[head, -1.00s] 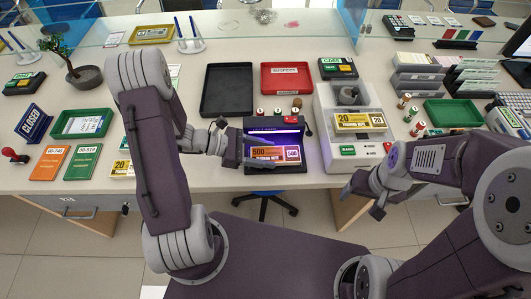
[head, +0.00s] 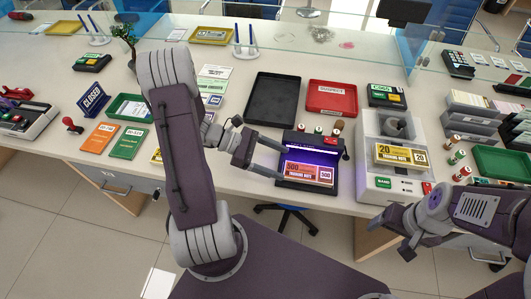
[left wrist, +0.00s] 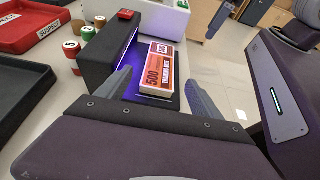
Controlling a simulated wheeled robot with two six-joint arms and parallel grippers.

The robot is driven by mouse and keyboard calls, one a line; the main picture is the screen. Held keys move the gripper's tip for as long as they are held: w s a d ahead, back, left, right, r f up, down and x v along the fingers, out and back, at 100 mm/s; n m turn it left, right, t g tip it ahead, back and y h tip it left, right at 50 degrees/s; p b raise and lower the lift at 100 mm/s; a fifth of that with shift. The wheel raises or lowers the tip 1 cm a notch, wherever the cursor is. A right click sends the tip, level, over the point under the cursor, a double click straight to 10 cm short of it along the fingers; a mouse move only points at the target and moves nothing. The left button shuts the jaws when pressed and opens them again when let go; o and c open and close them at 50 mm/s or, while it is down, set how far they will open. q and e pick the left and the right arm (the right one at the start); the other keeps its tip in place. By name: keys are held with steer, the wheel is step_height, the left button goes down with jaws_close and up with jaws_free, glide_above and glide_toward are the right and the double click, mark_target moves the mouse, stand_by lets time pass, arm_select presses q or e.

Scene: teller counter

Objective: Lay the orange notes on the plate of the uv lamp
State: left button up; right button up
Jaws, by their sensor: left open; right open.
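The orange notes (head: 308,172), a bundle marked 500, lie on the plate (head: 284,182) of the black uv lamp (head: 318,142), under its violet glow. In the left wrist view the orange notes (left wrist: 158,70) rest flat on the lamp's plate, between the two fingers but apart from them. My left gripper (head: 268,160) is open and empty at the lamp's left front edge. It also shows in the left wrist view (left wrist: 160,92) with its fingers spread wide. My right gripper (head: 400,238) is off the counter's front edge at the right, open and empty.
A machine with yellow 20 notes (head: 400,155) stands right of the lamp. A black tray (head: 262,122) and a red tray (head: 332,84) lie behind it. Small rolls (head: 337,128) stand just behind the lamp. Orange and green folders (head: 100,138) lie at the left.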

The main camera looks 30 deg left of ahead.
arm_select(q)
steer(key=shift+v, duration=2.3)
steer(key=s+d+r+m+g+p, duration=0.1)
steer(key=d+r+m+g+p, duration=0.35)
steer(key=d+r, duration=0.4)
steer(key=s+d+m+g+y+p, duration=0.3)
steer(key=s+m+y, duration=0.3)
steer(key=s+m, duration=0.15)
steer(key=w+a+f+m+t+y, duration=0.2)
steer(key=a+m+t+y, duration=0.3)
steer(key=a+m, duration=0.3)
steer(key=shift+w+f+m+y+p, duration=0.15)
steer(key=shift+w+m+y+p, duration=0.45)
steer(key=shift+y, duration=0.3)
